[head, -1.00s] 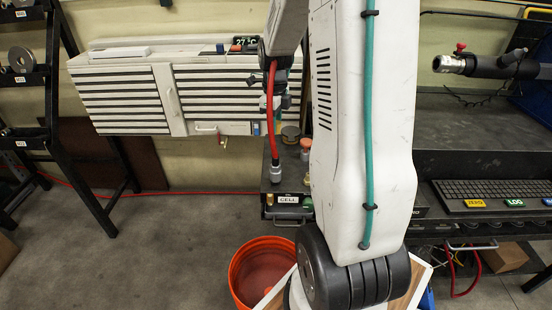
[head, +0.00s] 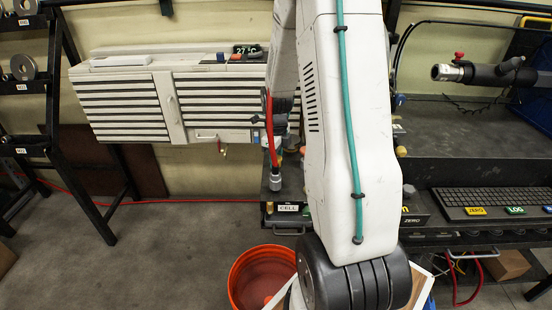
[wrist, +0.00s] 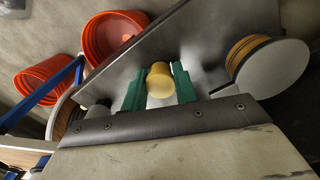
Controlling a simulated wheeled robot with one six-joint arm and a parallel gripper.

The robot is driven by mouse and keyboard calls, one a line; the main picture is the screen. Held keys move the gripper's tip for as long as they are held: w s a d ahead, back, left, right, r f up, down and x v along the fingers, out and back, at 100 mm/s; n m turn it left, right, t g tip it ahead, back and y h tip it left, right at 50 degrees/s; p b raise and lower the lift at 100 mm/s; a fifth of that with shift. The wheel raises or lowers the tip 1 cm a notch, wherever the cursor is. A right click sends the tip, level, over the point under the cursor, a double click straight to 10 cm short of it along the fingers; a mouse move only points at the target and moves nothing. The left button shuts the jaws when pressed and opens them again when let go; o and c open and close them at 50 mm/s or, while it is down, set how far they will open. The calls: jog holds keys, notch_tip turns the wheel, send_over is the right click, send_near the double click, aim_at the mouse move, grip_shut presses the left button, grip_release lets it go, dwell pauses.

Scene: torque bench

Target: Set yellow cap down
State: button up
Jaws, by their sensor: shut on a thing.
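The yellow cap (wrist: 160,83) is in the middle of the wrist view, between the two green fingers of my gripper (wrist: 159,74). My gripper is shut on it. A grey metal surface (wrist: 215,42) lies behind the cap. I cannot tell whether the cap touches it or hangs above it. In the head view my arm hides the cap and the gripper's fingers.
A round piece with a pale grey face and yellowish rim (wrist: 275,68) is right of my gripper. Orange buckets (wrist: 112,35) stand past the surface's left edge. A keyboard (head: 485,196) lies on the bench at right. A red hose (head: 270,128) hangs beside my arm.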

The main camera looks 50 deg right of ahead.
jog(key=shift+f, duration=0.1)
jog(key=o, duration=1)
jog(key=shift+o, duration=0.2)
notch_tip(320, 180, up, 12)
jog(key=s+a+r+n, duration=0.2)
jog(key=a+r+n, duration=0.4)
jog(key=a+n, duration=0.15)
jog(key=s+a+r+n, duration=0.3)
jog(key=s+a+n, duration=0.6)
jog(key=n, duration=0.3)
jog(key=s+a+r+n+t, duration=0.1)
jog(key=s+a+r+n, duration=0.2)
jog(key=s+a+n, duration=0.7)
jog(key=a+n, duration=0.1)
jog(key=n, duration=0.1)
jog(key=shift+n, duration=0.35)
